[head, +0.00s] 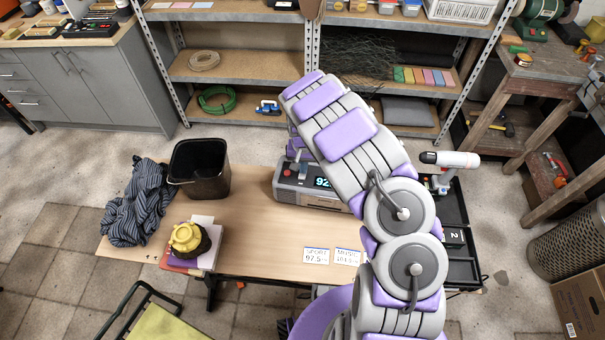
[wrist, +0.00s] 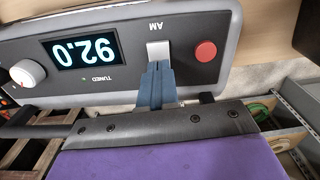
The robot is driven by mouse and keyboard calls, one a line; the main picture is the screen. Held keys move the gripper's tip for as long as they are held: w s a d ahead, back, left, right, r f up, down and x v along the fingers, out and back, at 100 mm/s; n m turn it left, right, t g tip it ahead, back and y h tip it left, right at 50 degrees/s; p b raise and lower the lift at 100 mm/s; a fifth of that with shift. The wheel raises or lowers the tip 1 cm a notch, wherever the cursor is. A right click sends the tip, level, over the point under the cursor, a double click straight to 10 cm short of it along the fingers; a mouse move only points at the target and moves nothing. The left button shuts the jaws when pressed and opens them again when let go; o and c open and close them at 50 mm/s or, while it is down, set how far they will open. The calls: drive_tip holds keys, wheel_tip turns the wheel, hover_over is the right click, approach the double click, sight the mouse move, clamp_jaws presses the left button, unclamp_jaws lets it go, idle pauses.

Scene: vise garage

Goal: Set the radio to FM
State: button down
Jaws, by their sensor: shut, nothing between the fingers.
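The grey radio (head: 310,198) stands at the back of the wooden table, partly covered by my arm. In the wrist view the radio's dark front panel (wrist: 125,75) appears upside down, with a lit display (wrist: 85,52) reading 92.0 and the word TUNED beside it. A light grey switch (wrist: 158,49) has the label AM (wrist: 155,26) at one end; its other end is hidden behind my fingers. My gripper (wrist: 157,68) is shut and empty, its blue-grey fingertips right at the switch. I cannot tell whether they touch it.
A red button (wrist: 205,51) and a white knob (wrist: 27,73) flank the switch and display. The table's middle is clear.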

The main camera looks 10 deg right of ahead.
drive_tip(key=shift+r+p, duration=1.1)
drive_tip(key=shift+r, duration=2.35)
drive_tip(key=s+d+r, duration=0.2)
drive_tip(key=s+r, duration=0.7)
drive_tip(key=r, duration=0.1)
drive_tip(key=s+d+r, duration=0.2)
drive_tip(key=s+r, duration=0.6)
drive_tip(key=r, duration=0.2)
drive_tip(key=s+a+r+n+g, duration=0.1)
drive_tip(key=s+a+r, duration=0.1)
drive_tip(key=s, duration=1)
drive_tip(key=s+a+r+n, duration=0.2)
drive_tip(key=s, duration=1.1)
drive_tip(key=shift+r+n+g+b, duration=0.15)
drive_tip(key=shift+n+g+b, duration=0.15)
drive_tip(key=shift+g, duration=0.1)
